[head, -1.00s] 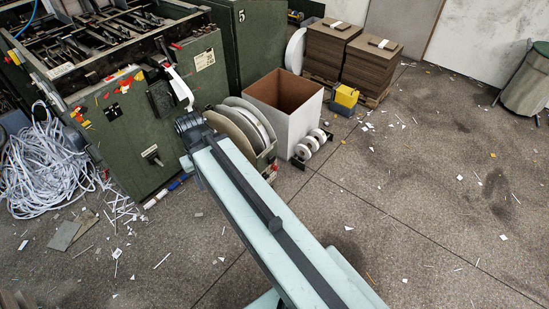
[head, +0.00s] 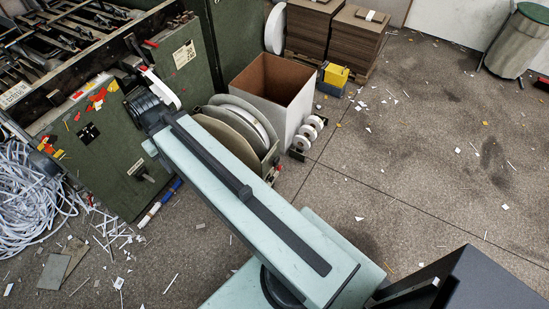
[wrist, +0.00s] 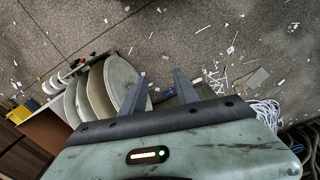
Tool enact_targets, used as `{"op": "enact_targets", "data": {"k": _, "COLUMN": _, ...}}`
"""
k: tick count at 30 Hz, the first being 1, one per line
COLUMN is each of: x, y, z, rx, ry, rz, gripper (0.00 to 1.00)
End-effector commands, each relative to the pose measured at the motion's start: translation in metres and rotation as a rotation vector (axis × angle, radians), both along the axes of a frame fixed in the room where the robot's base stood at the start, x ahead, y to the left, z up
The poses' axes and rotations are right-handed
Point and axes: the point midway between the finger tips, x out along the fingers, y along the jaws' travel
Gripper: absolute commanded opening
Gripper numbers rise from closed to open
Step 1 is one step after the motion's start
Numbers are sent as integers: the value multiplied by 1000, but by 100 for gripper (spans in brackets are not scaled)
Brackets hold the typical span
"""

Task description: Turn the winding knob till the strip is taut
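The green machine (head: 104,160) stands at the left in the head view. A small black knob or handle (head: 140,170) sits low on its near panel; I cannot tell whether it is the winding knob. Large discs like reels (head: 243,118) stand beside the machine, and they also show left of my fingers in the wrist view (wrist: 97,92). I cannot make out a strip or its tension. My gripper (wrist: 161,76) is open and empty in the wrist view, its two fingers apart above the floor beside the discs. In the head view my arm's end hides its fingers.
A white open box (head: 291,104), small white rolls (head: 307,134) and a yellow-and-blue box (head: 334,78) stand right of the discs. Brown board stacks (head: 325,35) are behind. Tangled white strips (head: 30,205) lie at the left. The floor (head: 420,165) at the right is mostly free, with scraps.

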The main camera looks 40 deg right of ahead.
Motion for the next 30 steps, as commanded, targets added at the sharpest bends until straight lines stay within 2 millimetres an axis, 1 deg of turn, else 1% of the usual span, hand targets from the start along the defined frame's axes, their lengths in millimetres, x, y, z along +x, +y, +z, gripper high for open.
{"op": "enact_targets", "data": {"k": 1, "x": 0, "y": 0, "z": 0, "rx": 0, "ry": 0, "rz": 0, "gripper": 36}}
{"op": "enact_targets", "data": {"k": 2, "x": 0, "y": 0, "z": 0, "rx": 0, "ry": 0, "rz": 0, "gripper": 39}}
{"op": "enact_targets", "data": {"k": 3, "x": 0, "y": -1, "z": -1, "rx": 0, "ry": 0, "rz": 0, "gripper": 50}}
{"op": "enact_targets", "data": {"k": 5, "x": 2, "y": -5, "z": -9, "rx": -2, "ry": -3, "rz": 1, "gripper": 67}}
{"op": "enact_targets", "data": {"k": 6, "x": 5, "y": -13, "z": -20, "rx": -5, "ry": -6, "rz": 3, "gripper": 73}}
{"op": "enact_targets", "data": {"k": 8, "x": 11, "y": -28, "z": -43, "rx": -12, "ry": -15, "rz": 11, "gripper": 73}}
{"op": "enact_targets", "data": {"k": 9, "x": 16, "y": -40, "z": -63, "rx": -19, "ry": -21, "rz": 23, "gripper": 73}}
{"op": "enact_targets", "data": {"k": 11, "x": 24, "y": -71, "z": -98, "rx": -35, "ry": -33, "rz": 38, "gripper": 73}}
{"op": "enact_targets", "data": {"k": 12, "x": 28, "y": -96, "z": -121, "rx": -48, "ry": -42, "rz": 48, "gripper": 73}}
{"op": "enact_targets", "data": {"k": 14, "x": 32, "y": -134, "z": -155, "rx": -67, "ry": -52, "rz": 68, "gripper": 73}}
{"op": "enact_targets", "data": {"k": 15, "x": 33, "y": -160, "z": -176, "rx": -83, "ry": -58, "rz": 81, "gripper": 73}}
{"op": "enact_targets", "data": {"k": 17, "x": 33, "y": -198, "z": -208, "rx": -105, "ry": -63, "rz": 102, "gripper": 73}}
{"op": "enact_targets", "data": {"k": 18, "x": 31, "y": -225, "z": -229, "rx": -121, "ry": -66, "rz": 114, "gripper": 73}}
{"op": "enact_targets", "data": {"k": 19, "x": 29, "y": -244, "z": -244, "rx": -134, "ry": -66, "rz": 125, "gripper": 73}}
{"op": "enact_targets", "data": {"k": 20, "x": 27, "y": -264, "z": -260, "rx": -146, "ry": -66, "rz": 135, "gripper": 73}}
{"op": "enact_targets", "data": {"k": 21, "x": 22, "y": -290, "z": -280, "rx": -163, "ry": -66, "rz": 148, "gripper": 73}}
{"op": "enact_targets", "data": {"k": 22, "x": 18, "y": -309, "z": -295, "rx": -175, "ry": -64, "rz": 159, "gripper": 73}}
{"op": "enact_targets", "data": {"k": 24, "x": 7, "y": -349, "z": -323, "rx": -201, "ry": -58, "rz": 181, "gripper": 73}}
{"op": "enact_targets", "data": {"k": 27, "x": -8, "y": -391, "z": -349, "rx": -229, "ry": -49, "rz": 208, "gripper": 73}}
{"op": "enact_targets", "data": {"k": 30, "x": -19, "y": -419, "z": -363, "rx": -248, "ry": -40, "rz": 227, "gripper": 73}}
